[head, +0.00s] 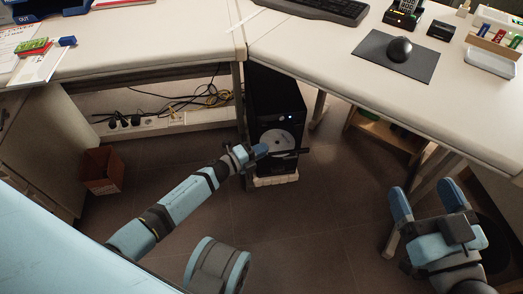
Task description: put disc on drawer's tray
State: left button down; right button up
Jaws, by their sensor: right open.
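The disc (278,139) is a pale round plate with a dark centre, at the front of the black computer tower (277,95) under the desk. The dark drawer's tray (302,151) juts from the tower's front, mostly hidden by the disc. I cannot tell whether the disc rests on it or is just above. My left gripper (260,151) is at the disc's left edge, its blue fingertip against or very near it; its jaw gap is hidden. My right gripper (426,201) is open and empty, far to the right, its two blue fingers apart.
White desk tops (325,50) overhang the tower on both sides, with a keyboard (318,8) and a mouse (399,49) on top. A metal desk leg (239,100) stands just left of the tower. A brown bin (101,171) is at the left.

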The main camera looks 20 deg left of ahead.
pick_arm(q)
jog(key=shift+f, duration=0.2)
jog(key=c, duration=1.4)
grip_release()
jog(key=shift+o, duration=0.2)
jog(key=shift+r, duration=0.15)
pick_arm(e)
jog(key=shift+r, duration=0.1)
pick_arm(q)
jog(key=p+v, duration=0.3)
jog(key=v, duration=0.9)
jog(key=shift+p, duration=0.35)
pick_arm(e)
jog(key=shift+s+a+f+m+g+h, duration=0.2)
jog(key=shift+s+a+m+g, duration=0.2)
jog(key=shift+m, duration=0.25)
jog(key=shift+s+a+f+m+g+h, duration=0.2)
jog(key=shift+s+m+g, duration=0.1)
jog(key=shift+s+m, duration=0.25)
jog(key=shift+r, duration=0.1)
